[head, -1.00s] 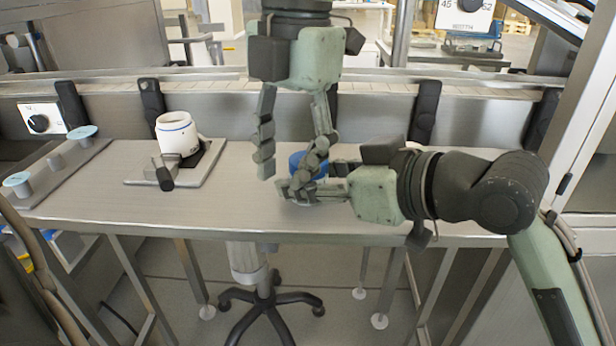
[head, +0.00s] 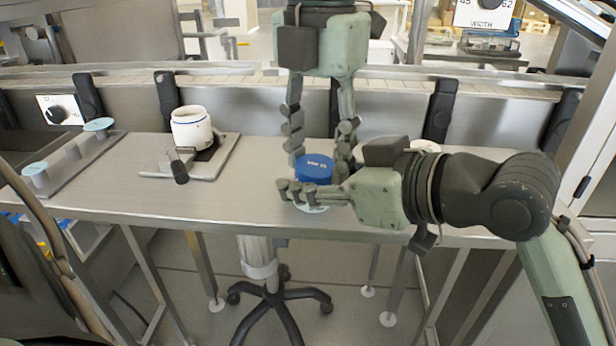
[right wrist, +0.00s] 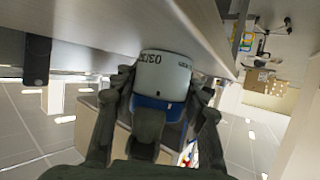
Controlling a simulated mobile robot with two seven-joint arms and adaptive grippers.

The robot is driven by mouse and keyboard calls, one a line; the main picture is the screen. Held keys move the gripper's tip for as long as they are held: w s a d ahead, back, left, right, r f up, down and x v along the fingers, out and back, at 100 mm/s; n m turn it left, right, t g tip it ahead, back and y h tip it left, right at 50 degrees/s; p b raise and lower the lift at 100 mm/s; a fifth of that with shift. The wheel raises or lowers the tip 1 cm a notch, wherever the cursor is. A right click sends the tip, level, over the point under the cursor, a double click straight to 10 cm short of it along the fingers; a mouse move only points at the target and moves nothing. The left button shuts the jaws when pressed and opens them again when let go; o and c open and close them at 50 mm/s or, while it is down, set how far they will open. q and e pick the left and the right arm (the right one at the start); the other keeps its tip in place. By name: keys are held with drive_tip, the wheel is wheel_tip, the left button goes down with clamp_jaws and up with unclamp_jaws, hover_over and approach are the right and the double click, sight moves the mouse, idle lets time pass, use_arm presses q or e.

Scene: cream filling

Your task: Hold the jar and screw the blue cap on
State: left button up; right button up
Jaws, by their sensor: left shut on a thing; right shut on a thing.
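The white jar (right wrist: 166,72) stands on the table, upright; it is upside down in the right wrist view. In the head view it is mostly hidden behind my right gripper. The blue cap (head: 314,168) sits on top of it, also seen in the right wrist view (right wrist: 158,108); I cannot tell how tightly it is seated. My left gripper (head: 320,165) points down from above, its fingers shut on the cap's sides. My right gripper (head: 310,193) reaches in level from the right, shut around the jar just below the cap.
Another white jar (head: 190,130), uncapped, stands on a metal plate (head: 213,160) with a dark-handled clamp, left on the table (head: 235,192). Pale blue discs (head: 36,168) sit on a rack at the far left. A guide rail runs behind. The table between plate and grippers is clear.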

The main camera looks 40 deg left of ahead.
use_arm(q)
drive_tip(key=shift+d+f, duration=0.1)
drive_tip(key=shift+d, duration=0.1)
clamp_jaws()
drive_tip(key=m, duration=0.4)
drive_tip(key=shift+s+d, duration=0.1)
drive_tip(key=shift+m, duration=0.9)
drive_tip(key=shift+m, duration=1.2)
drive_tip(key=m, duration=0.2)
drive_tip(key=shift+s+f+m, duration=0.1)
drive_tip(key=shift+m, duration=0.2)
drive_tip(key=shift+a+m, duration=0.25)
drive_tip(key=shift+m, duration=0.05)
